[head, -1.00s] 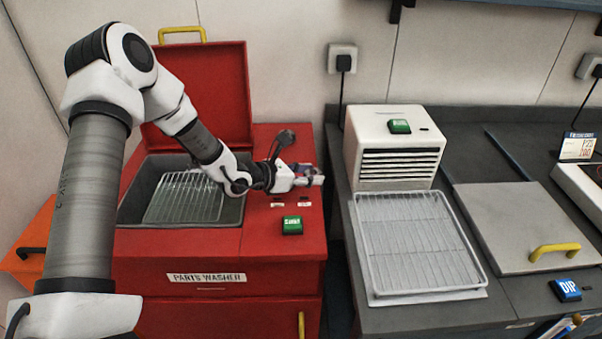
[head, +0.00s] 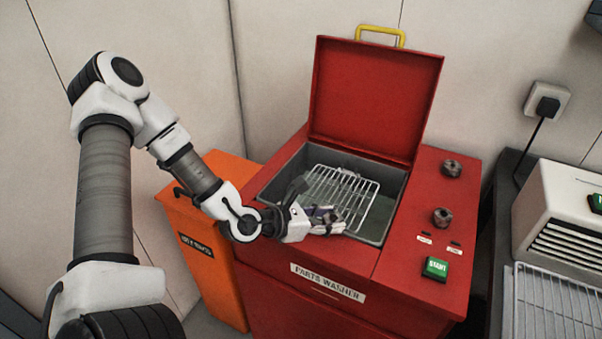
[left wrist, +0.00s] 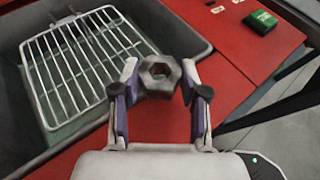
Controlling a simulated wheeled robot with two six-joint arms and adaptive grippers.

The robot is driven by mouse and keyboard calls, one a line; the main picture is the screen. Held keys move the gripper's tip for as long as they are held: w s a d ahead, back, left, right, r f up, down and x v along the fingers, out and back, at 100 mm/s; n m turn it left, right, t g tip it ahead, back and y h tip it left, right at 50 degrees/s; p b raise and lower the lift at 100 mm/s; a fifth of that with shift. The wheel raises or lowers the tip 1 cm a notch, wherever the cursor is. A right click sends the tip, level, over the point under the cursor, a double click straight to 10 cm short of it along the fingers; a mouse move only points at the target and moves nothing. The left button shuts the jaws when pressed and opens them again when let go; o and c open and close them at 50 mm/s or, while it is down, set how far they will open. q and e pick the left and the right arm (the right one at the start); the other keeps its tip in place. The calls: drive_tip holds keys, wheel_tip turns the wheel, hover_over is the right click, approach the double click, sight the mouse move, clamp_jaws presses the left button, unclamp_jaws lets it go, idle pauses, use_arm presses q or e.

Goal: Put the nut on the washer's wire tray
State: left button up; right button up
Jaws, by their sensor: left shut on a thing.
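The nut (left wrist: 158,76) is a dark grey hexagon with a hole, held between the fingertips of my left gripper (head: 333,222) in the left wrist view. In the head view the fingers mostly hide it. The gripper is above the front rim of the red parts washer's basin. The wire tray (head: 362,192) is a pale grid inside the grey basin, just beyond the gripper. It also shows at the left of the left wrist view (left wrist: 48,62), apart from the nut. My right gripper is not in view.
The washer's red lid (head: 370,95) stands open behind the basin. Two dark knobs (head: 441,217) and a green start button (head: 436,267) are on its right panel. An orange bin (head: 215,255) stands at left. Another wire rack (head: 555,305) lies on the right bench.

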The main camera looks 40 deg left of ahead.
use_arm(q)
hover_over(331, 195)
drive_tip(key=shift+s+f, duration=0.2)
drive_tip(key=shift+f, duration=0.45)
drive_tip(key=shift+w+f, duration=0.2)
drive_tip(key=shift+f, duration=0.05)
wheel_tip(331, 195, down, 3)
drive_tip(key=shift+s+r, duration=0.1)
drive_tip(key=shift+r, duration=0.05)
drive_tip(key=shift+f, duration=0.3)
drive_tip(key=o, duration=1.3)
